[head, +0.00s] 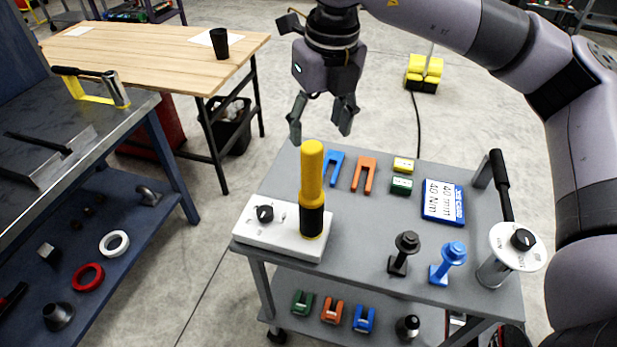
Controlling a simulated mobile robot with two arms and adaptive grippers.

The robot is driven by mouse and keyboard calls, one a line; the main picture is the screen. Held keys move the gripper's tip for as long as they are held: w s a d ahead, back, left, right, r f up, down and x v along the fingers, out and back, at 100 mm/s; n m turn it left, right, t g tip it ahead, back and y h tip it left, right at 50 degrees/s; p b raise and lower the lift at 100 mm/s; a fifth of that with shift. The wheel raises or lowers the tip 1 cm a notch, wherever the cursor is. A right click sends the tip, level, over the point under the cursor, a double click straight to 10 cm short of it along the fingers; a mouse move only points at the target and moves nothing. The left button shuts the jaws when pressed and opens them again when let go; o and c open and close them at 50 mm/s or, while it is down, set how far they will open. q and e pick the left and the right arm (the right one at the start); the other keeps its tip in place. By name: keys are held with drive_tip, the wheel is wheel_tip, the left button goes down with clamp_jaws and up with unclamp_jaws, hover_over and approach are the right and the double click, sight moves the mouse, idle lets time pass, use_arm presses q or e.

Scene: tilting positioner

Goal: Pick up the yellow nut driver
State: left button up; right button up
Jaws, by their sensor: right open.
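The yellow nut driver (312,172) stands upright at the right end of a white block (285,240) with a black knob, on the near left corner of the grey cart. Its lower part is a black sleeve, and its bottom end meets the block. My right gripper (320,127) is above and behind the driver's top, with its fingers pointing down and spread apart. It is open and empty, and it looks apart from the driver. My left gripper is not in view.
On the grey cart top (350,225) stand blue and orange forks, a blue label plate (443,202), black and blue bolt-like posts (450,258) and a round-headed tool with a black handle (517,245). A dark workbench (75,125) is left; a wooden table (150,45) is behind.

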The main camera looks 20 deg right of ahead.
sight(316, 153)
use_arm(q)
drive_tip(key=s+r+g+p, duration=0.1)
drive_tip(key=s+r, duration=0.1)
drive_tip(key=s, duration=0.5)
use_arm(e)
drive_tip(key=f, duration=0.2)
drive_tip(key=w+f, duration=0.1)
drive_tip(key=f, duration=0.1)
drive_tip(key=f+p, duration=0.1)
drive_tip(key=f, duration=0.2)
drive_tip(key=shift+w, duration=0.15)
drive_tip(key=shift+w+f+p, duration=0.2)
drive_tip(key=shift+f+p, duration=0.25)
drive_tip(key=shift+f, duration=0.5)
drive_tip(key=f+p, duration=0.1)
drive_tip(key=w+f+p, duration=0.2)
drive_tip(key=f, duration=0.1)
drive_tip(key=shift+a+f, duration=0.1)
drive_tip(key=shift+f, duration=0.3)
drive_tip(key=shift+c, duration=0.2)
drive_tip(key=c, duration=1.2)
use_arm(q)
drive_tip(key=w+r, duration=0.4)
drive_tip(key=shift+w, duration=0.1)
use_arm(e)
drive_tip(key=shift+w+r, duration=0.1)
drive_tip(key=shift+c, duration=0.5)
